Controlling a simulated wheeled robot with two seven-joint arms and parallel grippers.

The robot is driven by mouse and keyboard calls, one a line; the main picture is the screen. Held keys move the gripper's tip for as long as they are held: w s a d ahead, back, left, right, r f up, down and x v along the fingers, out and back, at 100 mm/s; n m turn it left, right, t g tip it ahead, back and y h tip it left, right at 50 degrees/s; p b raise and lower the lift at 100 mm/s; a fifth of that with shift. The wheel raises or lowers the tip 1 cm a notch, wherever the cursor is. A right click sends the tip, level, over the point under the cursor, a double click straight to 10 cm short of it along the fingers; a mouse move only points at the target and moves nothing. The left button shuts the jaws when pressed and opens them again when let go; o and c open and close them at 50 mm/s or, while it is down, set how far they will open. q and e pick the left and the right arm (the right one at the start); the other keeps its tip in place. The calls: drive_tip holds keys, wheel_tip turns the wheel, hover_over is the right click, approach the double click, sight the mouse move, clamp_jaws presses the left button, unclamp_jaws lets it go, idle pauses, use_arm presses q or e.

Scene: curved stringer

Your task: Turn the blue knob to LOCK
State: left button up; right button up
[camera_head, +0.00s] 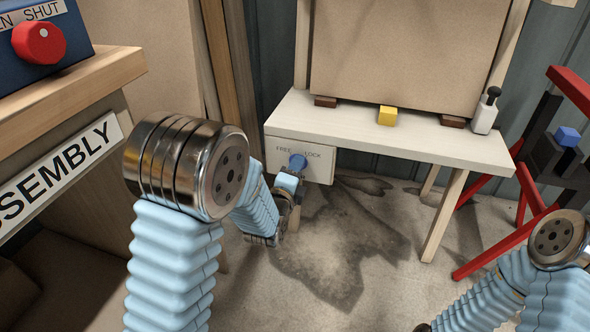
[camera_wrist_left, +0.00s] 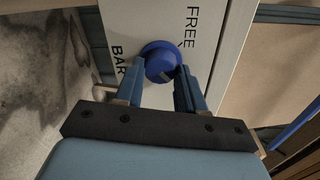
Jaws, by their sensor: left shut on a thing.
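The blue knob (camera_head: 297,161) is on the front of a white panel (camera_head: 320,165) under the bench's left end. FREE is printed to its left and LOCK to its right. In the left wrist view the knob (camera_wrist_left: 160,63) sits between the two blue fingers of my left gripper (camera_wrist_left: 158,84), which is shut on it. FREE and the letters BAR show on the panel there; LOCK does not. In the head view my left gripper (camera_head: 289,181) partly covers the knob, and I cannot read where it points.
The white bench (camera_head: 440,140) holds a yellow block (camera_head: 387,116), a white block with a black handle (camera_head: 486,112) and a large brown board (camera_head: 410,50). A red stand (camera_head: 525,190) is at right. A wooden ASSEMBLY bench (camera_head: 75,85) with a red knob (camera_head: 38,43) is at left.

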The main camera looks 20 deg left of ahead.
use_arm(q)
drive_tip(key=shift+f, duration=0.1)
idle(0.3)
drive_tip(key=o, duration=1)
drive_tip(key=shift+o, duration=0.2)
use_arm(e)
drive_tip(key=shift+s, duration=0.1)
